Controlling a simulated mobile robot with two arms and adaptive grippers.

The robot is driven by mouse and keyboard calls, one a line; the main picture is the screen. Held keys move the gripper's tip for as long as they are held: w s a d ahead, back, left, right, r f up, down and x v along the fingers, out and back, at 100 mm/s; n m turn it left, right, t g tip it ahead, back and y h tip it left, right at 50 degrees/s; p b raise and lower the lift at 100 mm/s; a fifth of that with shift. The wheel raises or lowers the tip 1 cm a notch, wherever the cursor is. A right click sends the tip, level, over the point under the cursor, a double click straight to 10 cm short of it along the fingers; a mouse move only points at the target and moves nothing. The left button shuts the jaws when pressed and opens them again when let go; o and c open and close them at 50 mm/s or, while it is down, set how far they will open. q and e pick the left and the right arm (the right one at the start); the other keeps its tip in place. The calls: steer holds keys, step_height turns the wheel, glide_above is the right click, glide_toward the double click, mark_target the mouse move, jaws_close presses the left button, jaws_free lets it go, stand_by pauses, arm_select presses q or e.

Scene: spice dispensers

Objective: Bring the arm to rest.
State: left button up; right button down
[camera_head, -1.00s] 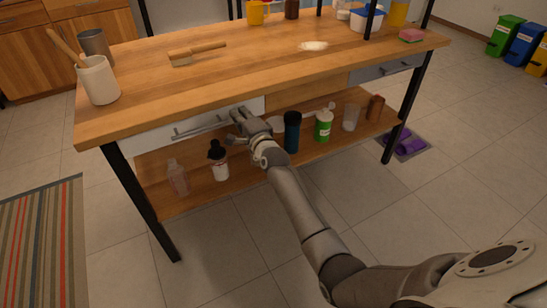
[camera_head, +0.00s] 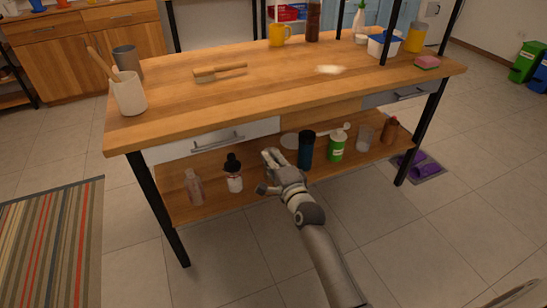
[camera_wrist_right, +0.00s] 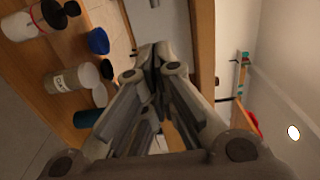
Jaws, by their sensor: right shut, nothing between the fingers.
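My right gripper (camera_head: 270,170) is shut and empty. In the head view it is in front of the workbench, low beside the lower shelf, below and to the right of the left drawer's handle (camera_head: 218,142). It is apart from that handle. In the right wrist view the fingers (camera_wrist_right: 157,58) come together with nothing held between them. The left drawer (camera_head: 178,150) is white and looks closed. My left gripper is not in view.
The lower shelf (camera_head: 210,204) holds a dark blue bottle (camera_head: 306,150) close to my gripper, a green container (camera_head: 337,147), a dark-capped bottle (camera_head: 234,175) and other bottles. The worktop (camera_head: 270,95) carries a brush (camera_head: 218,73) and a utensil pot (camera_head: 130,95). Floor in front is clear.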

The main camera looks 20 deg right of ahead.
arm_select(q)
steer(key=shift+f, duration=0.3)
arm_select(e)
steer(key=shift+s+f, duration=0.1)
steer(key=shift+s, duration=0.4)
